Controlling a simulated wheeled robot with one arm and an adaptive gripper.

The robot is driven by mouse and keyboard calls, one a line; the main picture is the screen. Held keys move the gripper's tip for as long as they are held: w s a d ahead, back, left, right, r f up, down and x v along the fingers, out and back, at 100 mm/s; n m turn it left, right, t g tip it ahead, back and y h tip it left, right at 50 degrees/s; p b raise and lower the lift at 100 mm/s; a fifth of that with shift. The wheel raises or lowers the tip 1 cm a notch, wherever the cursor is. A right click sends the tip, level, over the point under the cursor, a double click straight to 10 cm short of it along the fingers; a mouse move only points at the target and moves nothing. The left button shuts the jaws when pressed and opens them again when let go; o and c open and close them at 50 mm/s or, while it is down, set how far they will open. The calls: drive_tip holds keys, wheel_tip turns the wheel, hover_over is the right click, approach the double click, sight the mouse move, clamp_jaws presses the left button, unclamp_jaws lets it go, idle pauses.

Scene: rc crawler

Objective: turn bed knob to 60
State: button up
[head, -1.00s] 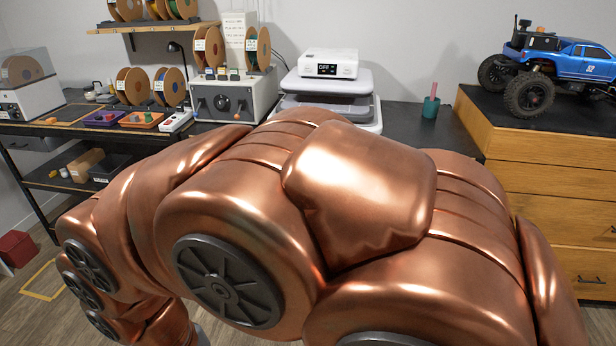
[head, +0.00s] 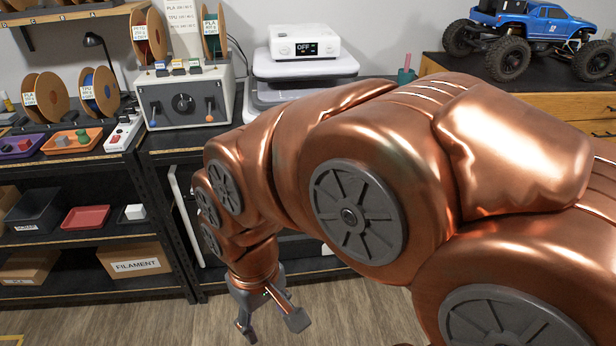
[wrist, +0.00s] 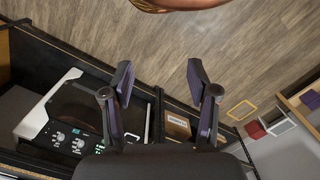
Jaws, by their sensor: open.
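My gripper (head: 271,322) hangs low over the floor in front of the bench, pointing down. It is open and empty, with its two fingers apart in the wrist view (wrist: 159,82). A grey control box (head: 160,101) on the bench has a black round knob (head: 182,103) between a blue lever and an orange lever. In the wrist view a white-framed machine (wrist: 38,118) shows a dark panel with several small knobs (wrist: 72,142), left of the gripper and apart from it. I cannot tell which knob is the bed knob.
A white device (head: 304,45) with a display reading OFF stands on a grey and white machine (head: 300,69). Filament spools (head: 99,91) and trays (head: 72,141) are on the bench's left. Lower shelves hold boxes (head: 134,262). A blue crawler (head: 524,28) sits at right.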

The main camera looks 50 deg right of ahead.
drive_tip(key=w+d+f+m+t+h+b, duration=0.1)
drive_tip(key=w+d+f+t+b, duration=0.2)
drive_tip(key=w+d+f+b, duration=0.55)
drive_tip(key=w+d+f+m+t+b, duration=0.2)
drive_tip(key=w+d+f+t+b, duration=0.15)
drive_tip(key=w, duration=1.05)
drive_tip(key=w+d+f+m+t+h+b, duration=0.1)
drive_tip(key=w+d+f+t+b, duration=0.2)
drive_tip(key=w+d+f+b, duration=0.55)
drive_tip(key=w+d+f+m+t+h+b, duration=0.25)
drive_tip(key=d+b, duration=0.25)
drive_tip(key=d, duration=0.4)
drive_tip(key=w+d+f+m+t+h+b, duration=0.1)
drive_tip(key=w+d+t+h+b, duration=0.2)
drive_tip(key=d, duration=0.6)
drive_tip(key=w+d+f+m+t+h+b, duration=0.1)
drive_tip(key=w+d+h+b, duration=0.2)
drive_tip(key=d+b, duration=0.4)
drive_tip(key=d+b+x, duration=0.1)
drive_tip(key=x, duration=0.7)
drive_tip(key=shift+s+d+f, duration=0.2)
drive_tip(key=shift+d+f, duration=0.05)
drive_tip(key=shift+d, duration=0.05)
drive_tip(key=shift+y, duration=0.25)
